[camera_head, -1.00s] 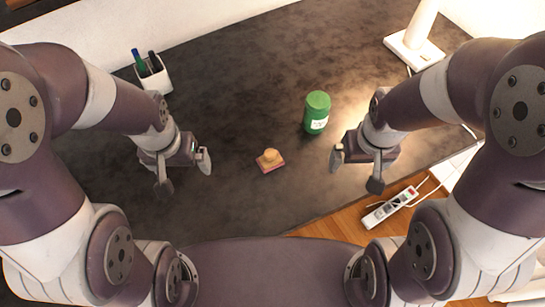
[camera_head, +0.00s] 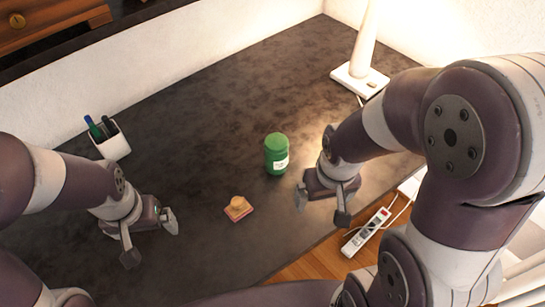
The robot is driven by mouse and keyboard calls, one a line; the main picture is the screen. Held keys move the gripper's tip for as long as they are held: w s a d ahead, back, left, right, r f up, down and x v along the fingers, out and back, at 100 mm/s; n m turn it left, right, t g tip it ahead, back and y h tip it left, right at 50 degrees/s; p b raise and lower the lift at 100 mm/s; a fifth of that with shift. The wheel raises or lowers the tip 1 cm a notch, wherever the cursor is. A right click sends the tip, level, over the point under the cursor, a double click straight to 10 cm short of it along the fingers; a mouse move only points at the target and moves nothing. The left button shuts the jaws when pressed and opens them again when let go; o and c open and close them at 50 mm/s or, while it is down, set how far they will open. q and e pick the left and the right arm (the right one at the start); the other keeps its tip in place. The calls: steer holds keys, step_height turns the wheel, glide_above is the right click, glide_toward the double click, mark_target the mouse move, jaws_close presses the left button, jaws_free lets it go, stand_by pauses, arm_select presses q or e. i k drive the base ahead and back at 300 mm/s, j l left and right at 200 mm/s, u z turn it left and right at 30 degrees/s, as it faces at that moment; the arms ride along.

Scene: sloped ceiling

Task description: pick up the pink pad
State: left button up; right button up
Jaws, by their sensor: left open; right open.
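The pink pad (camera_head: 240,215) is a small, flat pinkish square on the dark table, near the middle of the head view. A tan, rounded knob (camera_head: 237,202) stands on top of it and hides part of it. My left gripper (camera_head: 150,242) is open and empty, to the left of the pad and apart from it. My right gripper (camera_head: 322,208) is open and empty, to the right of the pad and apart from it.
A green jar (camera_head: 276,155) stands behind and right of the pad. A white pen holder (camera_head: 112,146) is at the left, and a white lamp base (camera_head: 360,80) at the back. A power strip (camera_head: 367,232) lies beyond the table's right edge. The table around the pad is clear.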

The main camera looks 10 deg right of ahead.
mark_target(240, 207)
steer(key=l+u, duration=0.15)
steer(key=u, duration=0.35)
steer(key=k+l+u, duration=0.1)
steer(key=u, duration=0.35)
steer(key=k+l+u, duration=0.1)
steer(key=u, duration=0.4)
